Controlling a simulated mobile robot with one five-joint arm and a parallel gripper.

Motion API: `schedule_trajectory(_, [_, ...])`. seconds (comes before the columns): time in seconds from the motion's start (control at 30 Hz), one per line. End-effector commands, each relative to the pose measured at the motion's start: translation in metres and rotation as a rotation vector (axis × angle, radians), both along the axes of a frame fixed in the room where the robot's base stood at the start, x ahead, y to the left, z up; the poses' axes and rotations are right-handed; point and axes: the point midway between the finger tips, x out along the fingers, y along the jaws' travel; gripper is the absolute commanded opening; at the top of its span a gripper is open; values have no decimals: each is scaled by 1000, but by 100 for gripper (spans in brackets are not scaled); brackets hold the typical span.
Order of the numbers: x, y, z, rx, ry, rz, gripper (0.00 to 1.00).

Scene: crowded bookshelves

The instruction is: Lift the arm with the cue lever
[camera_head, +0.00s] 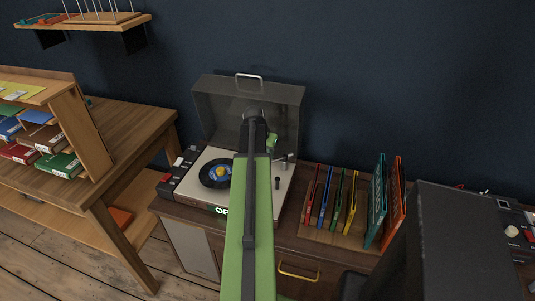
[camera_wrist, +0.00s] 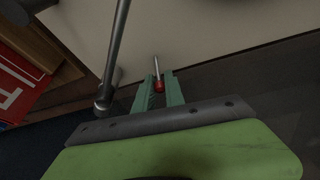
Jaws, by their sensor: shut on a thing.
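The record player (camera_head: 281,196) stands on the cabinet with its smoky lid (camera_head: 215,105) raised behind it. A dark record with a blue and yellow label (camera_head: 217,174) lies on the platter. My arm hides part of the player in the head view; I cannot make out the lever there.
Several thin coloured sleeves (camera_head: 331,199) stand upright right of the player, with larger teal (camera_head: 376,200) and orange ones (camera_head: 396,205) beyond. A wooden desk (camera_head: 130,125) with a book rack is at left. The raised lid stands close behind my gripper.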

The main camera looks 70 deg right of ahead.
Motion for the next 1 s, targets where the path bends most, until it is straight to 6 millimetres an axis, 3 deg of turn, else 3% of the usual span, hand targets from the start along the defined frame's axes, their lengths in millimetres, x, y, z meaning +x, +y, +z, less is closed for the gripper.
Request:
schedule_trajectory(0.37, [-1,-3,-1,74,5,-2,0])
schedule_trajectory(0.4, [-1,-3,-1,73,5,-2,18])
schedule_trajectory(0.53, [-1,-3,-1,73,4,-1,35])
schedule_trajectory(0.87, [0,-3,0,72,4,-1,36])
schedule_trajectory(1.0, [0,0,11,72,4,-1,36])
